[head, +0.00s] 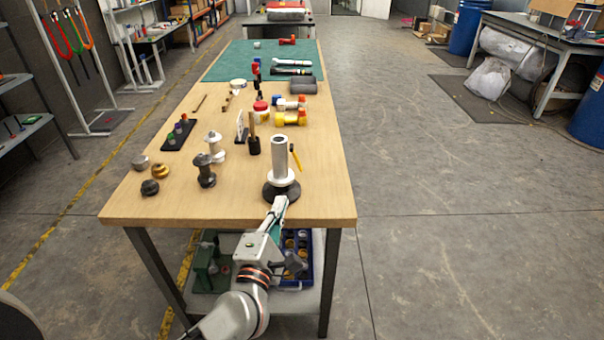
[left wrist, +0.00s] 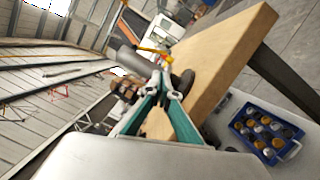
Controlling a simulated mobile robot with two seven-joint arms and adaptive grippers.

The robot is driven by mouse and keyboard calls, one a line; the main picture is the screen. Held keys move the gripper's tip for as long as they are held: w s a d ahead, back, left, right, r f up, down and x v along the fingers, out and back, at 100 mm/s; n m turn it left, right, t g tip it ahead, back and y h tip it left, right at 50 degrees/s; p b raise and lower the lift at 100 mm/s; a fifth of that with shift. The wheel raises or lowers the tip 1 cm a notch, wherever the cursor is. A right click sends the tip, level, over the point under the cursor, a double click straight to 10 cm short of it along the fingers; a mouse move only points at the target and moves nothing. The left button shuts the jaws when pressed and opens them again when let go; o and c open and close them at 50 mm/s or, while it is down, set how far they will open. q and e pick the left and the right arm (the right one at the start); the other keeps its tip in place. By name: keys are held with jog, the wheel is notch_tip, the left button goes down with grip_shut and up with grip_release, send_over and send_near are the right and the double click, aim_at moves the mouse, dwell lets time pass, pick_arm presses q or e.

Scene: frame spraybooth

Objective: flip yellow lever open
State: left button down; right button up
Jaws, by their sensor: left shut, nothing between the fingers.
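The yellow lever (head: 296,157) sits on the right side of an upright grey pipe fitting (head: 280,158) with a white collar and a round black base (head: 282,191), near the table's front edge. In the head view the lever slants down to the right. In the left wrist view the yellow lever (left wrist: 153,51) shows just beyond my fingertips. My left gripper (head: 279,203) is shut and empty, in front of the black base at the near edge of the table. Its teal fingers meet at the tips in the left wrist view (left wrist: 164,78). I cannot tell whether they touch the fitting.
The wooden table (head: 235,208) holds dark and white spool-like fittings (head: 205,170) to the left, and yellow and red valves (head: 290,119) farther back. A blue bin (head: 302,272) with round parts is on the shelf below. The table's front right corner is clear.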

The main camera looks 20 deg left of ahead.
aim_at(297, 159)
pick_arm(q)
jog(key=shift+w, duration=0.1)
dwell(0.3)
jog(key=w, duration=1)
jog(key=shift+a+r, duration=0.2)
jog(key=shift+r, duration=0.2)
